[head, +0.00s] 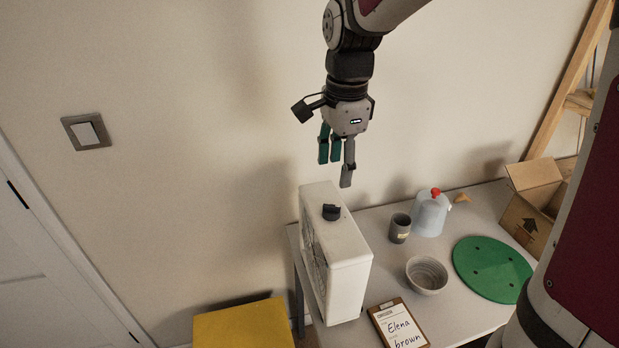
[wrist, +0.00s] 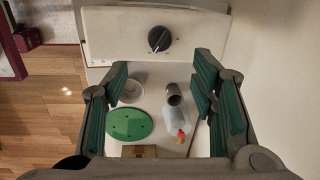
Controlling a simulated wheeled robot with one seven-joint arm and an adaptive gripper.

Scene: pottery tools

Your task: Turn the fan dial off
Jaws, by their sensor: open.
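The fan is a white box-shaped unit (head: 345,250) standing upright on the left end of the grey table. Its black dial (head: 331,212) sits on the top face; the dial also shows at the top centre of the wrist view (wrist: 159,39), with a light pointer line on it. My gripper (head: 337,172) hangs pointing down above the fan, apart from the dial. Its green-padded fingers (wrist: 165,100) are spread wide with nothing between them. The fan's grille is on its left side in the head view.
On the table (head: 385,272) are a grey cup (head: 399,228), a bowl (head: 427,275), a clear jug with a red top (head: 430,214), a green disc (head: 492,268), a clipboard (head: 398,325) and a cardboard box (head: 535,205). A yellow surface (head: 243,326) is lower left. The wall is close behind.

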